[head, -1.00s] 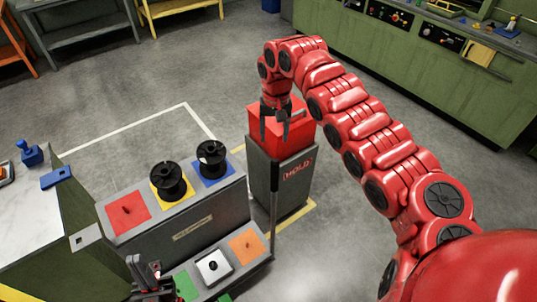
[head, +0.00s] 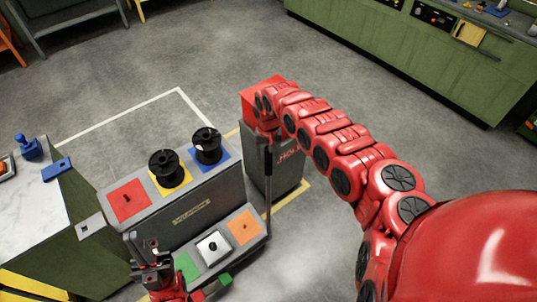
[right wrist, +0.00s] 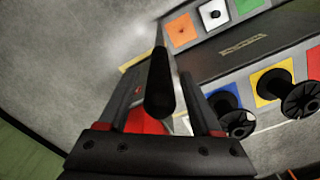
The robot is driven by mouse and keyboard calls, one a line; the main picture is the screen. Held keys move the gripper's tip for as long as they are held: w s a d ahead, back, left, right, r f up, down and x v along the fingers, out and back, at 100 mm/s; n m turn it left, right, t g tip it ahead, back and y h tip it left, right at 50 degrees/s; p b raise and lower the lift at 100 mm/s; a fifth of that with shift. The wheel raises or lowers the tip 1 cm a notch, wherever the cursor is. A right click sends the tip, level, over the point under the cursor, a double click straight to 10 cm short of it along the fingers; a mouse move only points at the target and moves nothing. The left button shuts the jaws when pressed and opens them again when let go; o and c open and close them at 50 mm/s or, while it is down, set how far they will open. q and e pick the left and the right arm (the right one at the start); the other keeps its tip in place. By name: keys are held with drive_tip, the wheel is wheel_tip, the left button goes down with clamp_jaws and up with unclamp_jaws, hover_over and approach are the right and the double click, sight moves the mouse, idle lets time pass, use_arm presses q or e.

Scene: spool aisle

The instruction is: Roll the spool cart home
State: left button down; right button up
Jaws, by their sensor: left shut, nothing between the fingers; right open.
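The grey spool cart (head: 190,213) stands left of centre in the head view, with colored squares on two tiers. One black spool (head: 166,169) is on the yellow square and another (head: 207,146) on the blue square; both also show in the right wrist view. A dark upright post (head: 268,185) rises at the cart's right end. My right gripper (head: 266,138) is open at the post's top. In the right wrist view, a black grip (right wrist: 160,85) appears between its fingers; contact is unclear. My left gripper (head: 150,252) is shut and empty by the cart's front left.
A grey bin with a red top (head: 262,92), lettered HOLD, stands just behind the post. A white floor outline (head: 125,115) lies behind the cart. A marble-topped bench (head: 35,190) is close on the left. Green cabinets (head: 420,60) line the back right. Open floor lies between.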

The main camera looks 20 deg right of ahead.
drive_tip(key=shift+f, duration=0.6)
clamp_jaws()
idle(1.1)
